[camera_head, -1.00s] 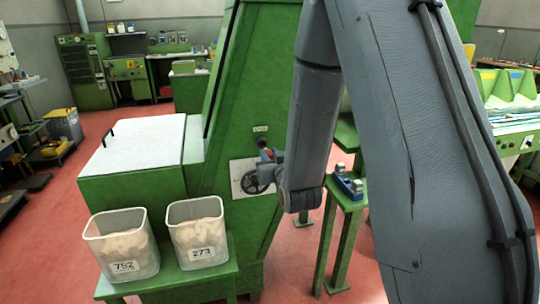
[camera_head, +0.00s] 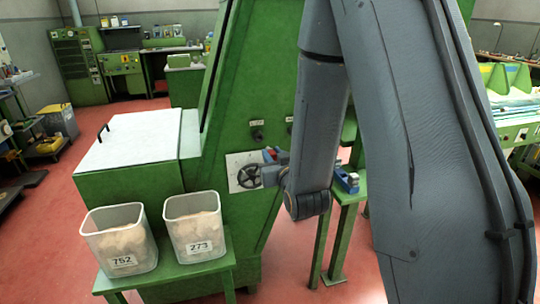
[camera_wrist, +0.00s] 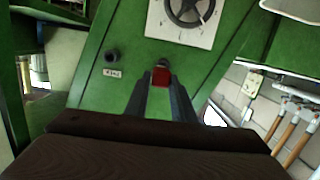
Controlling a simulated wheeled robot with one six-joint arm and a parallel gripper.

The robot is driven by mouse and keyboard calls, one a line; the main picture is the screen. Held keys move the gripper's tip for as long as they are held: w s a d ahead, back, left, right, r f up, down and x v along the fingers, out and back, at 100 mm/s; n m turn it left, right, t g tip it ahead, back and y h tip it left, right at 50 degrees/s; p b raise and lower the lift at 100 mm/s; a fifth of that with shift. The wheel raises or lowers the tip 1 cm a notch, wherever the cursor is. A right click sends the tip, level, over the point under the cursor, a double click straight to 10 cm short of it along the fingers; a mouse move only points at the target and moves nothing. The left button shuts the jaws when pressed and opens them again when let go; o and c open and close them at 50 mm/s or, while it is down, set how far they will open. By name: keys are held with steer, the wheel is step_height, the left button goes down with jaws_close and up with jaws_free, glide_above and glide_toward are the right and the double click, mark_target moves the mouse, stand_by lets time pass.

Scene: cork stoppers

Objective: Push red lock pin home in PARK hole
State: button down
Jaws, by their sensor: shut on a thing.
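The red lock pin (camera_wrist: 160,76) shows as a red block between the fingertips in the wrist view, with a small dark part just beyond it. My gripper (camera_wrist: 161,88) is shut on it. In the head view the red of the pin (camera_head: 272,153) shows at my gripper (camera_head: 275,164), at the right edge of a white plate (camera_head: 234,160). A dark spoked handwheel (camera_head: 249,176) sits on this plate; it also shows in the wrist view (camera_wrist: 190,10). I cannot make out the PARK hole or tell whether the pin touches the panel.
A black knob (camera_head: 257,135) with a small label sticks out of the green machine above the plate. Two clear bins, 752 (camera_head: 122,262) and 273 (camera_head: 200,249), stand on a green stand at lower left. A small green stand (camera_head: 344,225) is right of my gripper.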

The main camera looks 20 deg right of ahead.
steer(key=d+n+h+p, duration=0.1)
steer(key=d+n, duration=0.4)
steer(key=d, duration=0.7)
steer(key=w, duration=0.6)
steer(key=shift+w+a, duration=0.2)
steer(key=shift+w+f+b, duration=0.1)
steer(key=shift+w+b, duration=0.55)
steer(key=shift+w, duration=1.05)
stand_by(2.0)
steer(key=c, duration=1.4)
jaws_free()
steer(key=shift+c, duration=0.2)
steer(key=shift+s, duration=0.1)
steer(key=s+r+b, duration=0.1)
steer(key=s, duration=0.6)
steer(key=shift+s+a+b, duration=0.25)
steer(key=shift+a+b, duration=0.05)
steer(key=shift+b, duration=0.1)
